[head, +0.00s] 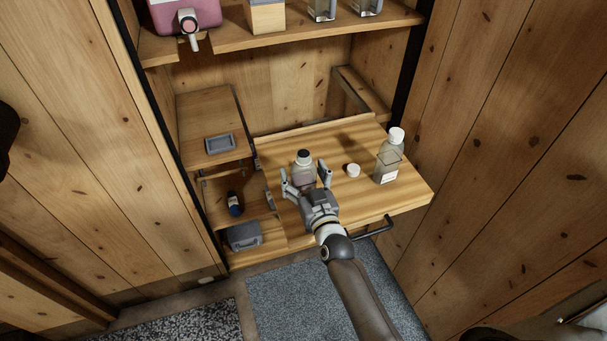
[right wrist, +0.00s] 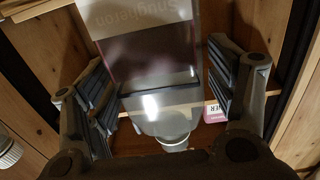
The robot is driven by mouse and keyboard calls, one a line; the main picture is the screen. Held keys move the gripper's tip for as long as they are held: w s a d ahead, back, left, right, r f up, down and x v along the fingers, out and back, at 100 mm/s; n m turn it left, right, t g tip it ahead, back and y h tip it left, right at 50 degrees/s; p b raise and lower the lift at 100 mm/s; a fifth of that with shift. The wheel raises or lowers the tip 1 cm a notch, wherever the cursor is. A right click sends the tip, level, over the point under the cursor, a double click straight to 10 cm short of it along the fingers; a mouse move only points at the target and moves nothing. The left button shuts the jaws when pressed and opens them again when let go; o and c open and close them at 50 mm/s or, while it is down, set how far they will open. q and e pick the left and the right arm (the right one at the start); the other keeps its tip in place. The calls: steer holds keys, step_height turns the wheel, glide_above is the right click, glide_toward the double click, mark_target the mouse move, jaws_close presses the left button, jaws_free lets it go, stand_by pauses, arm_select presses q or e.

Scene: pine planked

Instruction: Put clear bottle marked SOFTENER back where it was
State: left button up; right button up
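A clear bottle (head: 388,166) with a white cap and a pale label stands upright on the right of the wooden board. Another clear bottle (head: 302,173), with a dark top above a white neck and pinkish contents, stands left of it. My right gripper (head: 306,176) is around this left bottle, its fingers spread on both sides. In the right wrist view the bottle (right wrist: 150,60) fills the space between the open fingers. A pink label (right wrist: 215,112) with letters ending in "ER" shows behind. I cannot read SOFTENER on either bottle in the head view. My left gripper is not in view.
A loose white cap (head: 352,171) lies between the two bottles. The wooden board (head: 350,205) has a dark handle (head: 375,229) at its front. A pink jug (head: 184,14) stands on the upper shelf. Cubbies at left hold a dark bottle (head: 235,204) and a grey box (head: 244,236).

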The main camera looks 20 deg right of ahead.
steer(key=shift+r, duration=0.3)
steer(key=shift+s+f, duration=0.2)
steer(key=shift+s, duration=0.1)
steer(key=s, duration=1.1)
steer(key=shift+s+b, duration=0.2)
steer(key=shift+b, duration=0.15)
